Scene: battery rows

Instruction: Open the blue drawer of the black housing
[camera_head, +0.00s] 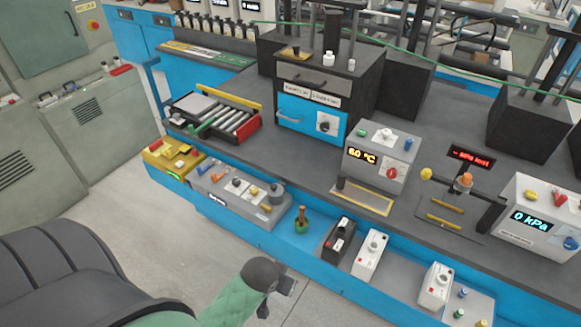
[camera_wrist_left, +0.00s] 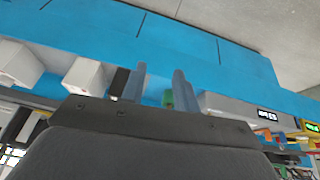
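The black housing (camera_head: 363,88) stands on the bench at the upper middle of the head view. Its blue drawer (camera_head: 301,125) looks flush with the front. The drawer has a pale bar handle (camera_head: 289,118) at left and a white plate with a dark knob (camera_head: 325,123) at right. A grey drawer front (camera_head: 308,78) sits above it. My left gripper (camera_head: 286,287) is low in the head view, in front of the bench and well away from the housing. In the left wrist view its two fingers (camera_wrist_left: 159,85) are apart with nothing held. My right gripper is not in view.
A roller tray (camera_head: 225,119) lies left of the housing. A 60 °C unit (camera_head: 376,160) stands to its front right. Bare bench top lies before the drawer.

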